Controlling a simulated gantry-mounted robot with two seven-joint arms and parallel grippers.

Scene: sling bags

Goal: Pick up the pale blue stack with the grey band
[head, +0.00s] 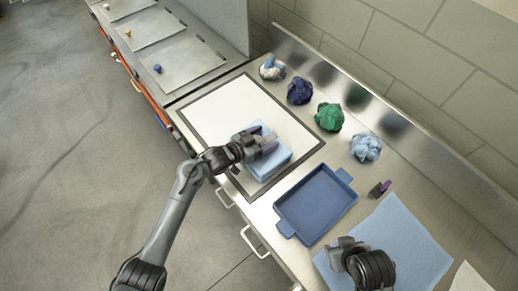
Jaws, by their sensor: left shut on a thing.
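The pale blue stack (272,166) lies on the white, dark-bordered mat (225,104), near the mat's lower right part. My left gripper (262,144) is over the stack's upper side and shut on it. The gripper covers part of the stack, and I cannot make out the grey band. I cannot tell whether the stack is clear of the mat. My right gripper (344,250) is over a flat pale blue sheet (400,228) at the lower right; its finger opening is not clear.
A blue tray (314,203) stands right of the mat. White-and-blue (272,68), dark blue (300,91), green (329,117) and light blue (366,148) crumpled bundles line the back. A small purple-and-grey item (380,188) lies near the tray. Lidded bins (180,66) stand at upper left.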

